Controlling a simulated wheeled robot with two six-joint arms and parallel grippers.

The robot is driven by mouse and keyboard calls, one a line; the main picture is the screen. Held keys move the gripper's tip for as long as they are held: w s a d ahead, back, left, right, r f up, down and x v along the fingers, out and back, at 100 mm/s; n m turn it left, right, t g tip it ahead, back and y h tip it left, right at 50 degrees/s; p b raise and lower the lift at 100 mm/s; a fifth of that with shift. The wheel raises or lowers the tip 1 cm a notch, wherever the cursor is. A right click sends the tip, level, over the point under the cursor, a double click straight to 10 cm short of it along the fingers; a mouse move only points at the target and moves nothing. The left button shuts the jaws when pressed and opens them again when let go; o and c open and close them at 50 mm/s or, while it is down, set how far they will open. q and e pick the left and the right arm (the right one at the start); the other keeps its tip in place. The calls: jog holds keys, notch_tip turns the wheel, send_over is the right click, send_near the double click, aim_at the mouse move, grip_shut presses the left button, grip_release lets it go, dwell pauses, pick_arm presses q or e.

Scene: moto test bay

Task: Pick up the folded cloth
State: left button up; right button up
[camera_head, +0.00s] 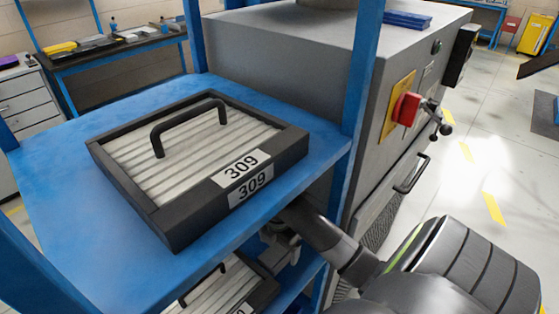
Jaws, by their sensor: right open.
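A flat blue item (407,19) with layered edges lies on top of the grey machine at the upper right; it may be the folded cloth, but it is too small to be sure. My right arm comes in from the lower right. Its gripper (278,246) is open, below the edge of the upper blue shelf, near the lower shelf and far from the blue item. The shelf and the arm partly hide its fingers. My left gripper is out of view.
A dark, handled tray marked 309 (178,222) sits on the upper blue shelf (62,215). Another tray (215,290) is below. Blue posts stand between me and the grey machine (280,60), which has a red switch (405,107).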

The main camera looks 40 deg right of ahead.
aim_at(279, 254)
jog(key=shift+f, duration=1.35)
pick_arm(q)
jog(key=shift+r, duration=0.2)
pick_arm(e)
jog(key=shift+c, duration=0.5)
jog(key=c, duration=1)
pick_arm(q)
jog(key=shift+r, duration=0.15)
pick_arm(e)
jog(key=shift+o, duration=0.2)
jog(key=shift+r, duration=0.1)
